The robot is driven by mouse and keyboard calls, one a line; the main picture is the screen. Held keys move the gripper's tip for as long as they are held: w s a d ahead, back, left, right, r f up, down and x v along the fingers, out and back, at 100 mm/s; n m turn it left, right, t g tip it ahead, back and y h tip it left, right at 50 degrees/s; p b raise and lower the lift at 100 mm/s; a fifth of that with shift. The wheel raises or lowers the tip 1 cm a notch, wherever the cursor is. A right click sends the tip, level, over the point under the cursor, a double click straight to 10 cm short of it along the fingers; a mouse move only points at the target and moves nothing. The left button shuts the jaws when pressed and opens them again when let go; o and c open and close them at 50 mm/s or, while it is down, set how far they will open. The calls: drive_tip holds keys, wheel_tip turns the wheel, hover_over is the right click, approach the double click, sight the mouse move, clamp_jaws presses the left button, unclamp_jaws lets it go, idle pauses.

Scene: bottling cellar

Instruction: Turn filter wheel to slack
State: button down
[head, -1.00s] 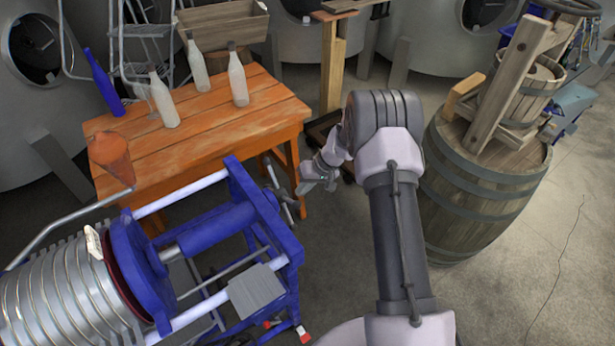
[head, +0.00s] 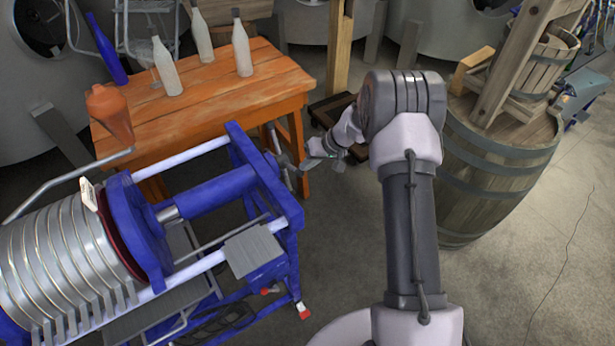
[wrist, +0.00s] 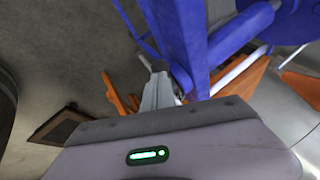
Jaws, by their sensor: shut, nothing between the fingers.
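The plate filter (head: 75,245) has a blue frame and a stack of ribbed silver plates, at lower left in the head view. Its wheel (head: 281,158) is at the right end of the frame; only thin grey bars of it show, seen nearly edge-on. My gripper (head: 303,164) is shut and empty, with its tip right at the wheel's right side. I cannot tell whether it touches a bar. In the wrist view the gripper (wrist: 160,78) points at the blue frame end (wrist: 185,45), and the wheel itself is not clearly visible.
An orange wooden table (head: 200,105) with several bottles stands behind the filter, one leg close behind the wheel. A barrel (head: 490,180) with a wooden press on it stands right of my arm. Large steel tanks line the back. The floor at right is open.

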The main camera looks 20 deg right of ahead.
wheel_tip(320, 180, down, 8)
drive_tip(key=s+b, duration=0.2)
drive_tip(key=b, duration=0.9)
drive_tip(key=shift+s+d+r, duration=0.25)
drive_tip(key=shift+d, duration=0.15)
